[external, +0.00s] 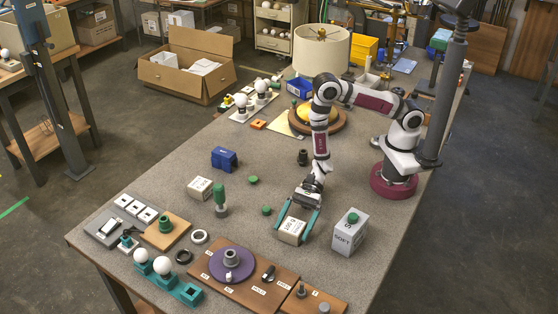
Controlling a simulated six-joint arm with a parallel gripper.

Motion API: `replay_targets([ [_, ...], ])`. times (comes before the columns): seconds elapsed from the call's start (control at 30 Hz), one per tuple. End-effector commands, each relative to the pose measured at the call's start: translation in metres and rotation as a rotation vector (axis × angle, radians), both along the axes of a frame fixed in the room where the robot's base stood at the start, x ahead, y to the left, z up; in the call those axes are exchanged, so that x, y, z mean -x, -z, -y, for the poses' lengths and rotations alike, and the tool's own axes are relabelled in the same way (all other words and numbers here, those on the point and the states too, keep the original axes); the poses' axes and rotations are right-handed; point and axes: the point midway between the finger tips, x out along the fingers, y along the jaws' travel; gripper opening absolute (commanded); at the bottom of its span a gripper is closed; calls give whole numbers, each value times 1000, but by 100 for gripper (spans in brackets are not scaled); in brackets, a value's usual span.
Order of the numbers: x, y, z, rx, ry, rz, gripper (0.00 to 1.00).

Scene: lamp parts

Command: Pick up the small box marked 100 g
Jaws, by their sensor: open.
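A small whitish box (291,229) with dark print on top sits on the grey table (330,270). The print is too small to read surely. My gripper (295,233) points down at this box, with one teal finger on its left and one on its right. The fingers are spread; I cannot tell whether they touch its sides. A second small whitish box (199,189) with a dark mark stands farther left, clear of my gripper.
A taller grey box (348,233) marked SOFT, with a green piece on top, stands close right of my gripper. A green-handled tool (220,198) and green knobs (266,211) lie left. A wooden board (210,278) with a purple disc is in front.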

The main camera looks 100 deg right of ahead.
Motion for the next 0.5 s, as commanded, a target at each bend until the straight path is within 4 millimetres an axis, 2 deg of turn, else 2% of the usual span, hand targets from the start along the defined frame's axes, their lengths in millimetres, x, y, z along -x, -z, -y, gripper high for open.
replay_targets([
  [0.17,0,0,0,0,0,0,100],
  [0.5,0,0,0,0,0,0,39],
])
